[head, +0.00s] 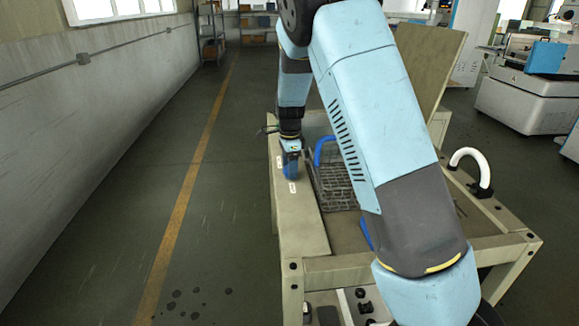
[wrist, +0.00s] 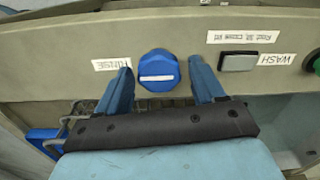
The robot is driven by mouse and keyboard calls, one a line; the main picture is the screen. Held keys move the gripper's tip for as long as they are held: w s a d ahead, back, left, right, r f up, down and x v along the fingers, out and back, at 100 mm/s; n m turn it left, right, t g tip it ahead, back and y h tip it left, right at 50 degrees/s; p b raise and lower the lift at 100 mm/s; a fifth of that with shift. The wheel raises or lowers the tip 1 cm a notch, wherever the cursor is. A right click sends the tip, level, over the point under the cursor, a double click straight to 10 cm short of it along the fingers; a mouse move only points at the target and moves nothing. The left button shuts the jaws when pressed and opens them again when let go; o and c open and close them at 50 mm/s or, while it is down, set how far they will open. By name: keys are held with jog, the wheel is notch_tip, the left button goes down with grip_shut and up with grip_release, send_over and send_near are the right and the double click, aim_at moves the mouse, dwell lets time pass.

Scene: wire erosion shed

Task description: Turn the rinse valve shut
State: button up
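The rinse valve is a round blue knob (wrist: 158,72) with a white bar across its face, lying roughly level in the wrist view. A "RINSE" label (wrist: 111,64) is beside it on the beige panel. My gripper (wrist: 161,65) is open, with one blue finger on each side of the knob. Gaps show between the fingers and the knob, and I see no contact. In the head view my gripper (head: 291,163) points down at the panel top on the left of the bench; the knob cannot be made out apart from it there.
A grey rectangular button (wrist: 238,61) and a "WASH" label (wrist: 279,60) are right of the knob. A green part (wrist: 317,66) shows at the right edge. A wire basket (head: 335,186) with a blue handle sits beside the panel. A white curved pipe (head: 470,160) stands at the bench's right.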

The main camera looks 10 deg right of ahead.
jog(key=shift+o, duration=0.5)
notch_tip(320, 180, up, 14)
jog(key=shift+f, duration=0.15)
dwell(0.4)
